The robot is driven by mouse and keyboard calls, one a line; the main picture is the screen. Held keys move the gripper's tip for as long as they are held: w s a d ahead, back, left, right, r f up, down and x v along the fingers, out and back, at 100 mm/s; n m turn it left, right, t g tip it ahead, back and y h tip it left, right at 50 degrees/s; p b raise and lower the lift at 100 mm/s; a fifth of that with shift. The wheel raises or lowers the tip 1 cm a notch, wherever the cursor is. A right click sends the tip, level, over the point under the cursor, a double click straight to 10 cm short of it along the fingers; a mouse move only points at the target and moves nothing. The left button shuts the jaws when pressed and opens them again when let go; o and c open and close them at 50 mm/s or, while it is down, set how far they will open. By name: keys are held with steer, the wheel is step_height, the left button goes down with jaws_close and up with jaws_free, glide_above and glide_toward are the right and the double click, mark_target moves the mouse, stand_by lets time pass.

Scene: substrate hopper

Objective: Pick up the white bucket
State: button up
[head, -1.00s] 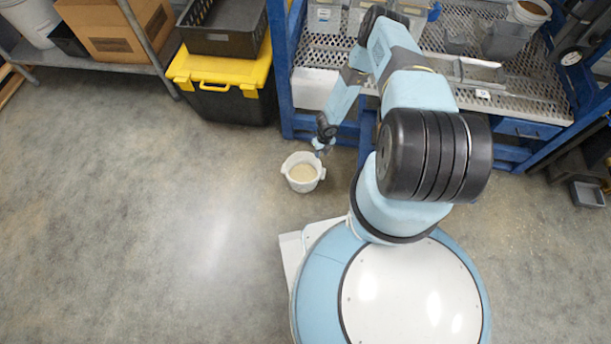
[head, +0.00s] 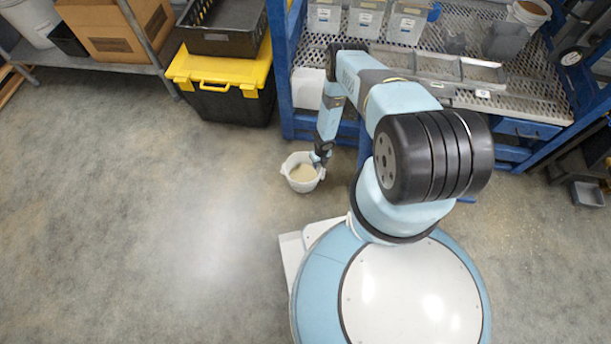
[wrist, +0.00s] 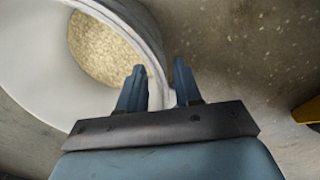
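The white bucket (head: 293,181) stands upright on the floor to the left of my base, with pale grainy material inside. My gripper (head: 318,161) points down at the bucket's right rim. In the wrist view the bucket (wrist: 35,75) fills the upper left, and the grains show inside. My gripper's two fingers (wrist: 158,70) are apart. The left finger is over the inner side of the bucket wall and the right finger is outside it, so the wall lies between them. Contact with the wall cannot be told.
A black bin with a yellow lid (head: 225,80) stands behind the bucket. A blue-framed rack (head: 285,90) with grey trays and containers is behind my arm. A metal shelf with a cardboard box (head: 118,30) is at the back left. The floor to the left is clear.

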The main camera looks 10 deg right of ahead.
steer(key=shift+f, duration=0.2)
steer(key=shift+c, duration=0.3)
jaws_close()
stand_by(1.1)
